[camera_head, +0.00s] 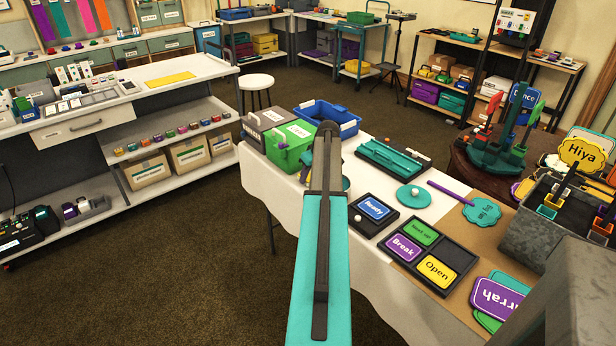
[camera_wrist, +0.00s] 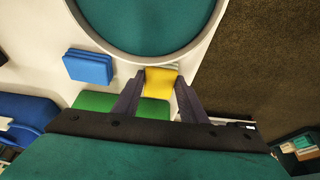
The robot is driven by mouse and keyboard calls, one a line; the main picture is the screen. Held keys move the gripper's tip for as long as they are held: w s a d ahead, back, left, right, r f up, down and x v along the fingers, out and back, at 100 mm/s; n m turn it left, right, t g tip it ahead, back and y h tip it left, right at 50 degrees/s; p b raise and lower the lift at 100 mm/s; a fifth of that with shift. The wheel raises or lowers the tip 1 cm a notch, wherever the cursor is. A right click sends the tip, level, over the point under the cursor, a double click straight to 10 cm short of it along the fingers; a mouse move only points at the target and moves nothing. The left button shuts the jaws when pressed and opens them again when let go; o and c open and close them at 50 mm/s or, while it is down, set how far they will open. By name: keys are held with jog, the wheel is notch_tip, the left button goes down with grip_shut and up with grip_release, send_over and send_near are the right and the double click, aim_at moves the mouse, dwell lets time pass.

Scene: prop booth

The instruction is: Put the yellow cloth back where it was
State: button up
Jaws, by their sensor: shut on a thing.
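In the wrist view my gripper (camera_wrist: 160,88) is shut on the yellow cloth (camera_wrist: 160,80), a small folded piece between the fingertips. A blue folded stack (camera_wrist: 88,67) lies to the left on a white surface. A large round teal thing with a grey rim (camera_wrist: 145,22) is above the fingertips.
The white-covered table (camera_head: 262,178) carries a green bin (camera_head: 290,152), a blue bin (camera_head: 328,115), a teal tray (camera_head: 393,160) and sign panels such as Ready (camera_head: 372,208). A flat yellow sheet (camera_head: 170,79) lies on the left counter. Floor is open at left.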

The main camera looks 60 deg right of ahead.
jog(key=shift+f, duration=0.15)
jog(key=o, duration=1)
jog(key=shift+b+v, duration=0.6)
jog(key=shift+v, duration=5.6)
